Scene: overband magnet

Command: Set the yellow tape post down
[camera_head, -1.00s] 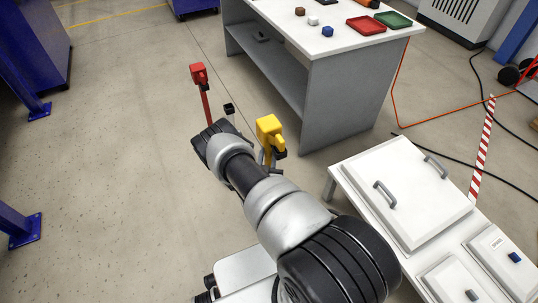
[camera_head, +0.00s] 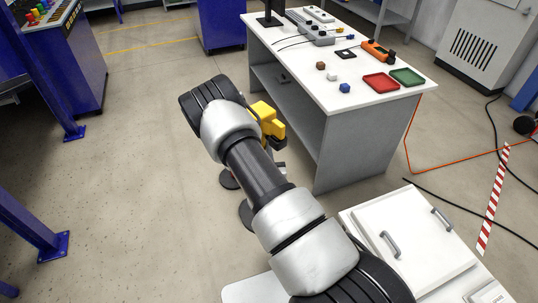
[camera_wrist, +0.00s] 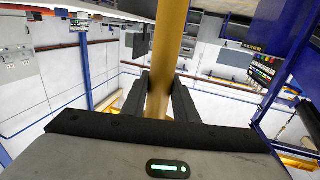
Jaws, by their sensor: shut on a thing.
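The yellow tape post's pole (camera_wrist: 170,50) stands between the two dark fingers of my gripper (camera_wrist: 160,95) in the wrist view, and the fingers are closed on it. In the head view the post's yellow head (camera_head: 268,118) shows just right of my arm, beside the white table. My arm hides most of the pole and my fingers there. Two dark round bases (camera_head: 228,180) show partly at the floor behind my arm; I cannot tell which belongs to the yellow post, or whether its base touches the floor.
A white-topped table (camera_head: 400,103) with a red tray (camera_head: 381,82), a green tray (camera_head: 407,77) and small cubes stands right of the post. A white cabinet (camera_head: 412,240) is at lower right. Open floor (camera_head: 140,150) lies to the left.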

